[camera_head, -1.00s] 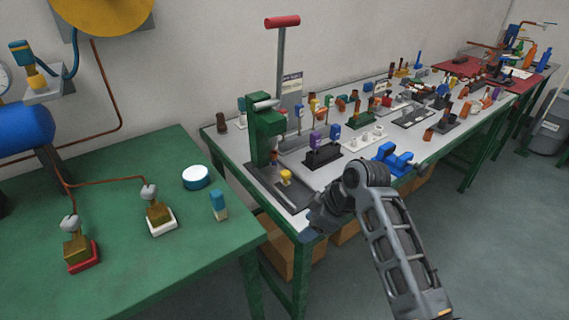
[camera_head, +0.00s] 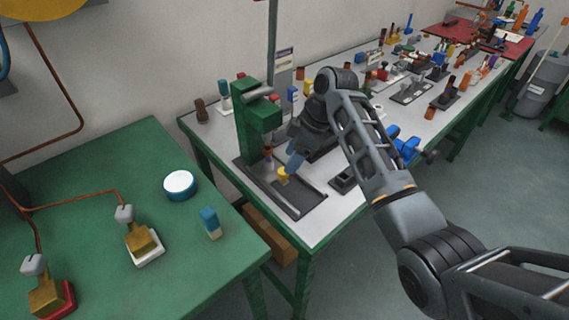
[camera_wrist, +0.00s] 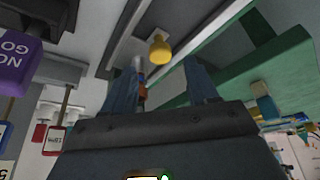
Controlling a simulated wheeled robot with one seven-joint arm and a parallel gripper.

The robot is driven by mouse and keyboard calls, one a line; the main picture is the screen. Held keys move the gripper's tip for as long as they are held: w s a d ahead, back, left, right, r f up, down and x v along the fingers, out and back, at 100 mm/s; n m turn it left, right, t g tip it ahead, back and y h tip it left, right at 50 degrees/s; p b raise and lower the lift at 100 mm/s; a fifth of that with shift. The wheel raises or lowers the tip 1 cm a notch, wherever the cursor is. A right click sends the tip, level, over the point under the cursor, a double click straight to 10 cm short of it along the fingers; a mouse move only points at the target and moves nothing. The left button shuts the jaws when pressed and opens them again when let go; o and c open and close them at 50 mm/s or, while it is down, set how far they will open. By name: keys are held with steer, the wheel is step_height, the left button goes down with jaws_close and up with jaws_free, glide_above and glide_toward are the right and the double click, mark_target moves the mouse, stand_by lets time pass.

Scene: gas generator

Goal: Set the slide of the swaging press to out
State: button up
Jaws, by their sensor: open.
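The green swaging press (camera_head: 258,120) stands at the near left corner of the grey-topped bench. Its dark base (camera_head: 302,205) carries a slide with a yellow knob (camera_head: 283,174). In the wrist view the yellow knob (camera_wrist: 160,48) shows just beyond the gap between my fingertips. My gripper (camera_head: 294,163) points down over the base, beside the knob in the head view. Its two blue-grey fingers also show in the wrist view (camera_wrist: 165,72), spread apart with nothing held. I cannot tell whether a finger touches the knob. The wrist partly hides the bench behind the press.
A purple NO GO block (camera_wrist: 20,58) is close on the left in the wrist view. A blue clamp-like part (camera_head: 408,148) lies on the bench right of my arm. A green table (camera_head: 95,195) with a round blue-white can (camera_head: 180,185) stands to the left.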

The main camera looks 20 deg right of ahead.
mark_target(273, 168)
steer(key=shift+x, duration=2.3)
jaws_close()
